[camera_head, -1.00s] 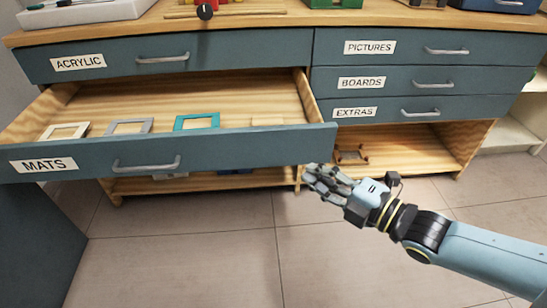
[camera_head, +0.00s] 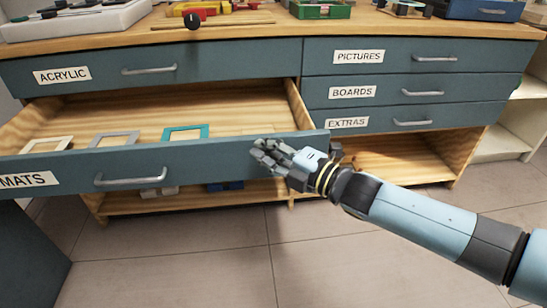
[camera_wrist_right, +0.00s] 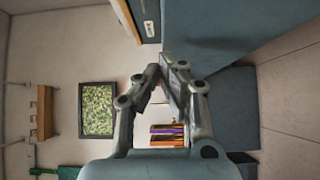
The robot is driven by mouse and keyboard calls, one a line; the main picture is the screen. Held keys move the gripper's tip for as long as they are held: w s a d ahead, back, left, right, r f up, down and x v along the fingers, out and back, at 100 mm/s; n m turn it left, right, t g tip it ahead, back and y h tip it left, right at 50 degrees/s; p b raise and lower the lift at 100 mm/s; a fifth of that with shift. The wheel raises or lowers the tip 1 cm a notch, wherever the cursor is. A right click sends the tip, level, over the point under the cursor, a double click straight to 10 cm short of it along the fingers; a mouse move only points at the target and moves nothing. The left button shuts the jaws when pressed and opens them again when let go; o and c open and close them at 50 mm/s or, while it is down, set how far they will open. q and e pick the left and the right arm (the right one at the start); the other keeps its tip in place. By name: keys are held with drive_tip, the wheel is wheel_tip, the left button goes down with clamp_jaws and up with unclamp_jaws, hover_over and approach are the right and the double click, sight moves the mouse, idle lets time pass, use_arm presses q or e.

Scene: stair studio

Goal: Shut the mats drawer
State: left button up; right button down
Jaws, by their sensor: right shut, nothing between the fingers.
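The mats drawer (camera_head: 215,165) is pulled out at the left of the cabinet in the head view. It has a blue-grey front, a MATS label (camera_head: 28,181) and a grey bar handle (camera_head: 130,176). Several small frames lie inside, among them a teal one (camera_head: 186,133). My right gripper (camera_head: 257,150) is shut and empty, in front of the right part of the drawer front, to the right of the handle. I cannot tell whether it touches the front. In the right wrist view the fingers (camera_wrist_right: 158,72) come together at the tips. My left gripper is out of view.
The acrylic drawer (camera_head: 215,64) above is shut, as are the pictures (camera_head: 480,55), boards (camera_head: 470,87) and extras (camera_head: 460,113) drawers at the right. An open shelf (camera_head: 410,155) lies below them. Trays and tools stand on the wooden top (camera_head: 345,27). The tiled floor (camera_head: 180,265) in front is clear.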

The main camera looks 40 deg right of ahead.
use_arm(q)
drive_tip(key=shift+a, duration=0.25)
use_arm(e)
drive_tip(key=shift+w+d, duration=0.15)
drive_tip(key=shift+w, duration=0.15)
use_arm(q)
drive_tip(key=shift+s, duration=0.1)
